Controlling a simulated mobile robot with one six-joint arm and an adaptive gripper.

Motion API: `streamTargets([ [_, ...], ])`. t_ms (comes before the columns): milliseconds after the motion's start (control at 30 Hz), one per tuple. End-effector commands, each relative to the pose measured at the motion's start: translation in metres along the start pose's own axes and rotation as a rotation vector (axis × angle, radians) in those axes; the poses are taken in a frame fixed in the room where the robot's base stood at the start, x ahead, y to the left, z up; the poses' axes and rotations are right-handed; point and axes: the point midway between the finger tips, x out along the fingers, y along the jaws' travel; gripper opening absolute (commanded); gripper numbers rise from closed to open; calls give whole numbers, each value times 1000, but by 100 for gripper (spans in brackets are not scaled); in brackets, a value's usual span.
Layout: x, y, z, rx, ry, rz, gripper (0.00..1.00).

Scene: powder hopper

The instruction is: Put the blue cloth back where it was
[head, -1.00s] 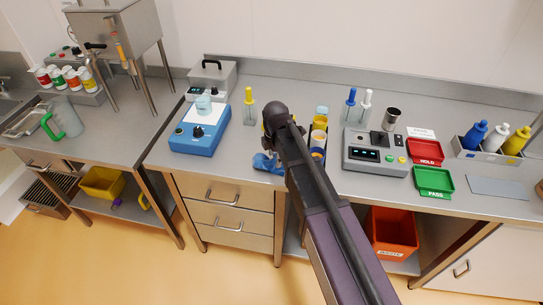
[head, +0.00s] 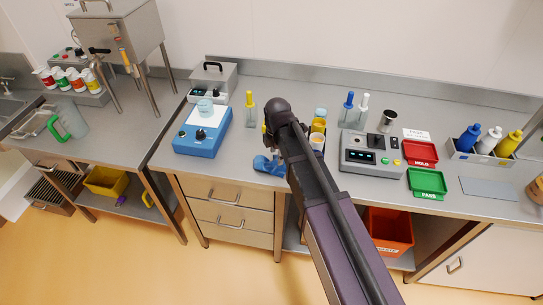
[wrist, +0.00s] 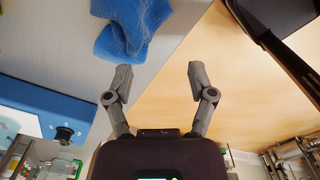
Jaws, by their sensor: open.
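The blue cloth (head: 268,165) lies crumpled at the front edge of the middle worktop, just left of my arm in the head view. It also shows at the top left of the wrist view (wrist: 122,28), on the grey top by the edge. My gripper (wrist: 157,72) is open with nothing between its fingers. The cloth is beyond the left fingertip, apart from it in the picture. In the head view my arm hides the gripper and part of the worktop around the cloth.
A blue device (head: 203,131) stands left of the cloth, cups (head: 317,142) right of my arm. Farther right are a grey device (head: 371,153), a red HOLD tray (head: 421,153) and a green PASS tray (head: 428,183). An orange bin (head: 388,232) stands below.

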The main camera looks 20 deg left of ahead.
Motion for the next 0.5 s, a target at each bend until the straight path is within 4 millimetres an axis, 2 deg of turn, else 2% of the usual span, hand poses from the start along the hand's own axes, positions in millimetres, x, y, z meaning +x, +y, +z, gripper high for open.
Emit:
streamTargets([
  [33, -10, -3, -1, 0, 0, 0, 71],
  [167, -18, -7, -1, 0, 0, 0, 71],
  [500, -18, -8, -1, 0, 0, 0, 71],
])
